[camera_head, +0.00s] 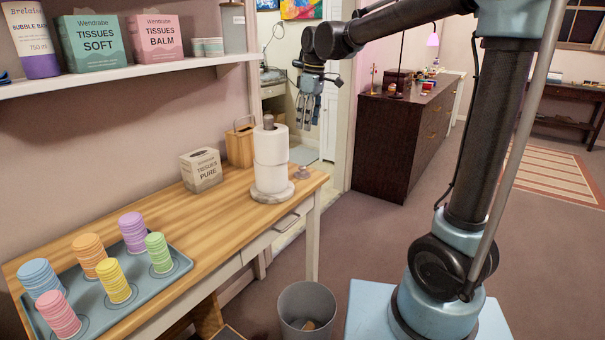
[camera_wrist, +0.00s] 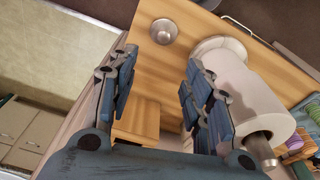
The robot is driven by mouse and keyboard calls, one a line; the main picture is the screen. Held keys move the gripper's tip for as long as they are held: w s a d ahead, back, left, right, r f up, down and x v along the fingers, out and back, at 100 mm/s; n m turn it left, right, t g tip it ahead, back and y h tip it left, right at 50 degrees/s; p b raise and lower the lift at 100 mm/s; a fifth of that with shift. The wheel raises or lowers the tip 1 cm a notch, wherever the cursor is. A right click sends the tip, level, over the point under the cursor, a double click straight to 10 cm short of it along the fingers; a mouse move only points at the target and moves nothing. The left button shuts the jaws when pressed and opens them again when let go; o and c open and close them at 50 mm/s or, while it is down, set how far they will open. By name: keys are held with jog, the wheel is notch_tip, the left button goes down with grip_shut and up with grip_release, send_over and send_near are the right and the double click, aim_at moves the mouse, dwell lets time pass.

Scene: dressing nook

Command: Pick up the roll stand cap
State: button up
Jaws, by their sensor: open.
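The roll stand cap looks to be the small round metal piece (camera_head: 302,173) lying on the wooden table near its right end. It also shows in the wrist view as a grey metal disc (camera_wrist: 164,32), just past the fingertips and apart from them. The rod's bare end (camera_wrist: 260,148) shows in the wrist view. My gripper (camera_head: 309,120) is open and empty above and beyond the table's right end; its spread fingers (camera_wrist: 160,62) frame the tabletop.
A wooden box (camera_head: 240,146) and a tissue box (camera_head: 201,170) stand at the wall behind the roll stand. A tray (camera_head: 185,262) with several coloured stacks fills the near left of the table (camera_head: 225,215). A bin (camera_head: 307,308) stands on the floor.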

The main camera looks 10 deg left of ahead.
send_over(302, 171)
jog(key=w, duration=0.2)
jog(key=f, duration=1.1)
jog(key=shift+s+d, duration=0.15)
jog(key=shift+d, duration=0.15)
jog(key=shift+s+a+f, duration=0.15)
jog(key=shift+f, duration=1.2)
jog(key=shift+s+a+f, duration=0.1)
jog(key=shift+a+f, duration=0.05)
jog(key=shift+f, duration=1.2)
grip_shut()
